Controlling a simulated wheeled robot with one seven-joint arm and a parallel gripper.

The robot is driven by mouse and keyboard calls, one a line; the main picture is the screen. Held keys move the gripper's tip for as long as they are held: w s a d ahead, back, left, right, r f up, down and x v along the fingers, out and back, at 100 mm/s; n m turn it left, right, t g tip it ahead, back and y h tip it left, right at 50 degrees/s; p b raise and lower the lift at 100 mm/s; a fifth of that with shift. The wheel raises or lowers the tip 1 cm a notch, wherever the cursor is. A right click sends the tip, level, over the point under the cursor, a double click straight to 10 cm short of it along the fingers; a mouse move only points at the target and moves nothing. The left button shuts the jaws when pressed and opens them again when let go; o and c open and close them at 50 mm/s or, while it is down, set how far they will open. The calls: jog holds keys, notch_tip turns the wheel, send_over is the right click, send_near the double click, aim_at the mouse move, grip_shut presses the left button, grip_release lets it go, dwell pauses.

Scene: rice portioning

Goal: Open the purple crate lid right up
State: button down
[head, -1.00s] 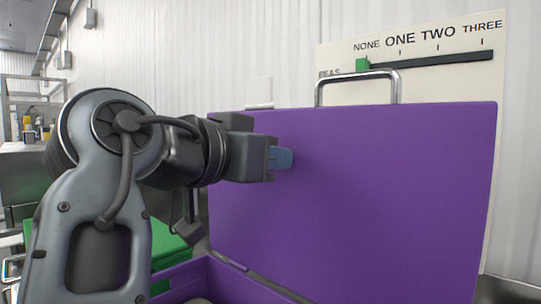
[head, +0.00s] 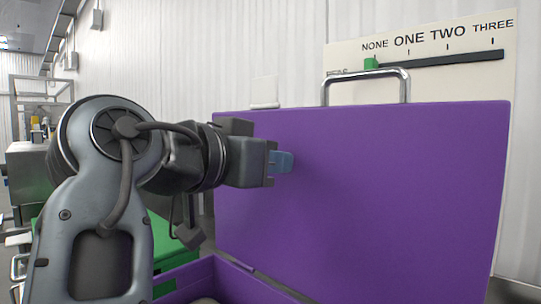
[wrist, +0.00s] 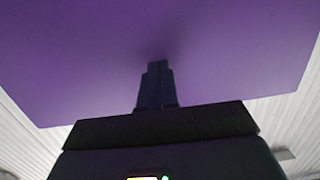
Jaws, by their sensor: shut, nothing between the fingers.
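The purple crate lid (head: 390,190) stands raised, about upright, in the head view, with a metal handle (head: 366,75) at its top edge. The purple crate (head: 228,277) shows only in part at the bottom, its inside mostly out of view. My gripper (head: 286,162) is shut with nothing in it, its blue fingertips at the inner face of the lid, left of its middle. In the wrist view the lid (wrist: 70,60) fills the upper part, and my shut fingers (wrist: 155,85) point at it and seem to touch it.
A white board (head: 440,40) marked NONE, ONE, TWO, THREE stands behind the lid, its green slider (head: 371,64) near NONE. A green surface (head: 172,243) lies left of the crate, behind my arm. A white wall stands behind everything.

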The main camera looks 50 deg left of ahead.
jog(key=d, duration=0.1)
jog(key=d+f, duration=0.1)
jog(key=shift+w+d+f+h, duration=0.15)
jog(key=shift+d+h, duration=0.25)
send_near(308, 174)
jog(key=shift+w+a+f, duration=0.1)
jog(key=shift+w+f, duration=0.05)
jog(key=shift+w, duration=0.2)
jog(key=shift+w+a+f, duration=0.1)
jog(key=shift+w+a, duration=0.05)
jog(key=shift+w, duration=0.2)
jog(key=shift+s, duration=0.1)
jog(key=shift+s, duration=0.1)
